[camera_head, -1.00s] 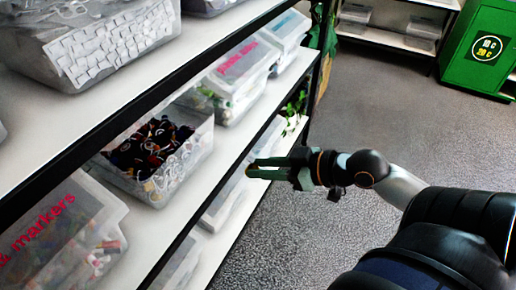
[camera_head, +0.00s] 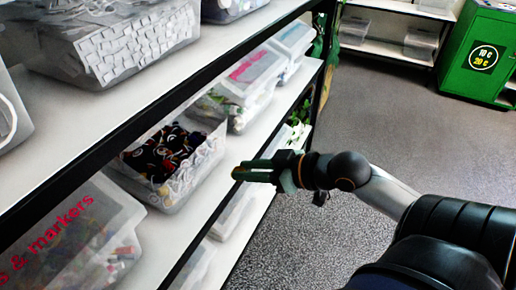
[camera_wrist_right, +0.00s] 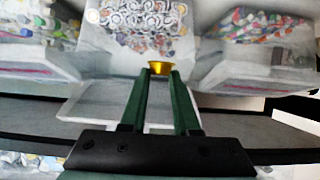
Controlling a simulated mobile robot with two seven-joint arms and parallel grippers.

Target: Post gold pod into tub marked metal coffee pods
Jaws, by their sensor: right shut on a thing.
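My right gripper (camera_head: 240,172) is shut on the gold pod (camera_wrist_right: 160,69), which sits between its green fingertips in the right wrist view (camera_wrist_right: 160,72). In the head view the pod is only a small gold spot at the tips. An open clear tub (camera_head: 192,190) stands on the middle shelf, left of the gripper, holding dark and pale round pieces. It also shows ahead of the fingers in the wrist view (camera_wrist_right: 105,55). The gripper is outside the tub, in front of its shelf. No lettering on this tub is readable. My left gripper is not in view.
A lidded tub with pink lettering (camera_head: 250,72) stands behind the open tub, and a markers tub (camera_head: 85,235) stands nearer. The shelf above (camera_head: 110,100) overhangs the middle shelf. Floor on the right is clear up to a green cabinet (camera_head: 475,75).

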